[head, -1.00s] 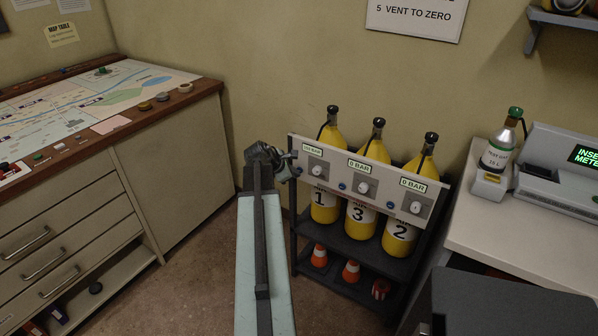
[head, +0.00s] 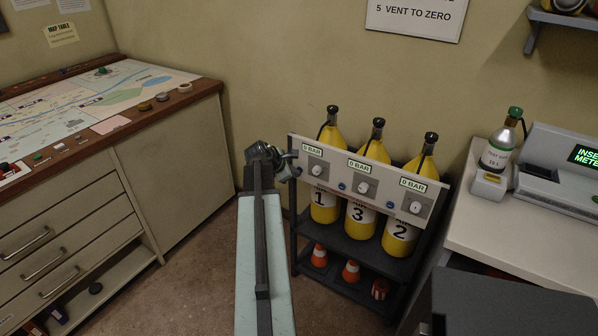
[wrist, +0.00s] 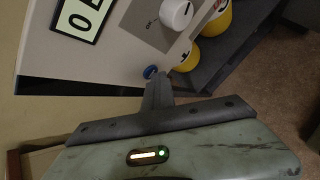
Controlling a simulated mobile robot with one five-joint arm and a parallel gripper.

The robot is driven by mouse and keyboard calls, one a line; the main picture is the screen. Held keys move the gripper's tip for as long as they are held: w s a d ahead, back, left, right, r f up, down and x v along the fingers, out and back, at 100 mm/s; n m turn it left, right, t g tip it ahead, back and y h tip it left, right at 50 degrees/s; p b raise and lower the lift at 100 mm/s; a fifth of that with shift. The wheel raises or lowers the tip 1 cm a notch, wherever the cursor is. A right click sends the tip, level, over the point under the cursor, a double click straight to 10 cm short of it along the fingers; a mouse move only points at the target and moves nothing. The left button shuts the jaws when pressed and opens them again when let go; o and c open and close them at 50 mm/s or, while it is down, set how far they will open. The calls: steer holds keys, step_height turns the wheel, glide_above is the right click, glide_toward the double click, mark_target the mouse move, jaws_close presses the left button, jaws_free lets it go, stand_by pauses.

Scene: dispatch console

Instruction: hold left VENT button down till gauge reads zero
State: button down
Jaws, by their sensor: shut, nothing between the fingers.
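The grey panel (head: 330,166) has three gauges and white knobs. The left gauge (head: 313,149) reads 0 BAR; in the wrist view part of a gauge (wrist: 82,18) shows a 0. My gripper (head: 294,170) is at the panel's left end, shut and empty, and hides the left VENT button in the head view.
Yellow cylinders (head: 325,205) stand in a dark rack below the panel, with small orange cones (head: 319,256) on its lower shelf. A map table (head: 168,160) is at left, a white counter (head: 520,240) at right. The middle and right gauges (head: 359,167) also read 0 BAR.

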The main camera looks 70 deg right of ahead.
steer(key=shift+a, duration=0.15)
steer(key=shift+w+a, duration=0.2)
steer(key=shift+a, duration=0.45)
steer(key=a, duration=0.2)
steer(key=w+a, duration=0.1)
steer(key=a, duration=0.1)
steer(key=shift+w+a, duration=0.15)
steer(key=shift+a, duration=0.25)
stand_by(0.4)
